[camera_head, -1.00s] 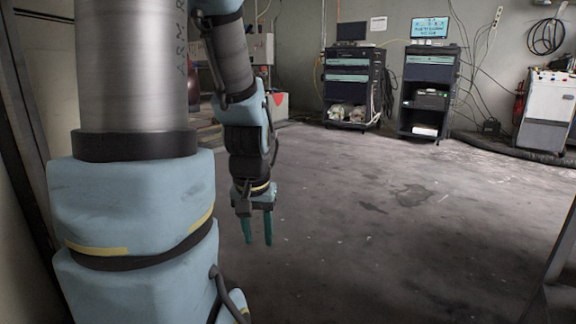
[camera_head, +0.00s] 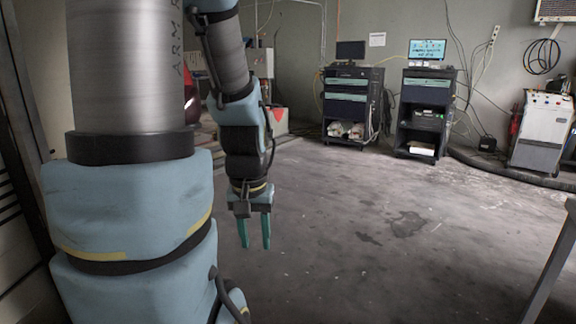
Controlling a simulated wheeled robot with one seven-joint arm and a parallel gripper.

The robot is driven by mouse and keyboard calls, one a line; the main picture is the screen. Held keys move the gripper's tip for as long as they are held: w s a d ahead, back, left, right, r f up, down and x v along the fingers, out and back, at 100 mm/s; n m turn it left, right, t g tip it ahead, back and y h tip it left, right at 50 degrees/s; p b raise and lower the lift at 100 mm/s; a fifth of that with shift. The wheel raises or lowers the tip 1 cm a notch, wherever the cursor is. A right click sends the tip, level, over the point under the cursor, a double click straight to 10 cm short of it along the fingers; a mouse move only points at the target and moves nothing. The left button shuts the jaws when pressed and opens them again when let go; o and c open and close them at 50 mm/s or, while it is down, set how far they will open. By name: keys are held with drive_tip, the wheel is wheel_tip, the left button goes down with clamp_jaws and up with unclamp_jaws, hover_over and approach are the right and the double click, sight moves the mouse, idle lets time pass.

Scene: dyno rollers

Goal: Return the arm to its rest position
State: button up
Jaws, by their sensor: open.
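My gripper (camera_head: 255,234) hangs at the end of my arm, left of the picture's middle. Its two green fingers point down at the floor, apart and with nothing between them. My arm is folded, with the forearm hanging down behind the large blue and grey arm links on the left. The gripper is above bare floor and touches nothing that I can see. The large links hide part of the view on the left.
Two dark equipment cabinets (camera_head: 348,108) and (camera_head: 424,118) with monitors stand at the back wall. A white machine (camera_head: 541,132) stands at the right, with a dark hose (camera_head: 500,173) along the floor. A metal leg (camera_head: 551,262) shows at the right edge. The middle floor is open.

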wheel_tip(320, 180, up, 13)
drive_tip(key=p, duration=1)
drive_tip(key=shift+p, duration=0.4)
drive_tip(key=shift+o, duration=0.2)
